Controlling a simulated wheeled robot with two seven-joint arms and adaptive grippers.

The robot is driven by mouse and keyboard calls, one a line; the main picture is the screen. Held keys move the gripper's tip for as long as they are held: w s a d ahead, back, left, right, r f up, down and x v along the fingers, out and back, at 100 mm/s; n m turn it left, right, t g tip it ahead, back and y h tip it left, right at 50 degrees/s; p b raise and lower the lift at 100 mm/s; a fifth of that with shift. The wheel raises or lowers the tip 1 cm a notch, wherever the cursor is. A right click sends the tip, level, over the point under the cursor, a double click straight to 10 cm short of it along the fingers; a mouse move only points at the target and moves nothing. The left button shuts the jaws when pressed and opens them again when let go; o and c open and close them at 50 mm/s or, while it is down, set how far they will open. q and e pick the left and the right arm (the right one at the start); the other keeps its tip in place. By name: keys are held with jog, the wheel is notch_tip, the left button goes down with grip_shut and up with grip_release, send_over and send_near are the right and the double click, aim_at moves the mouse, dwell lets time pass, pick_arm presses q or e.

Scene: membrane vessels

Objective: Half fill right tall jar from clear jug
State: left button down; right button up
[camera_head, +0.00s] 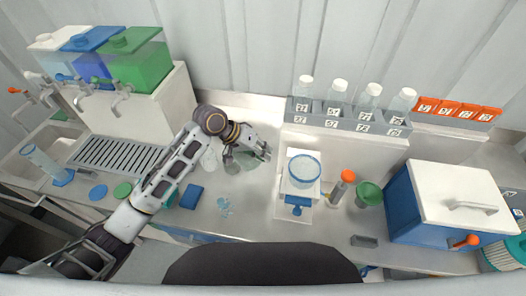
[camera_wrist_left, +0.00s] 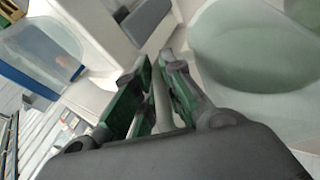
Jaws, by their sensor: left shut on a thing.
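My left gripper (camera_head: 256,152) is over the counter's middle, left of the scale. In the left wrist view its green-padded fingers (camera_wrist_left: 158,95) are shut on the pale upright handle of the clear jug (camera_wrist_left: 255,60). The jug's large see-through body fills the right of that view. In the head view the jug (camera_head: 236,163) is faint and partly hidden by the gripper; I cannot tell its liquid level. A clear blue-rimmed vessel (camera_head: 303,168) stands on the white scale. I cannot tell which vessel is the right tall jar. My right gripper is not in view.
Labelled bottles stand in a grey rack (camera_head: 345,122) at the back. An orange-topped tube (camera_head: 346,180), a green funnel-like cup (camera_head: 369,193) and a blue-white box (camera_head: 440,205) are at the right. A clear cylinder (camera_head: 45,162) stands far left. Coloured tanks (camera_head: 135,62) with taps are at the back left.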

pick_arm(q)
jog(key=shift+a+f+m+t+y, duration=0.1)
jog(key=shift+f+m+t+y, duration=0.25)
jog(key=shift+y, duration=0.6)
jog(key=shift+d+f+m+t+y, duration=0.1)
jog(key=shift+t+y, duration=0.4)
jog(key=shift+y, duration=0.5)
jog(key=shift+a+f+m+t+y, duration=0.1)
jog(key=shift+f+m+t+y, duration=0.25)
jog(key=shift+y, duration=0.6)
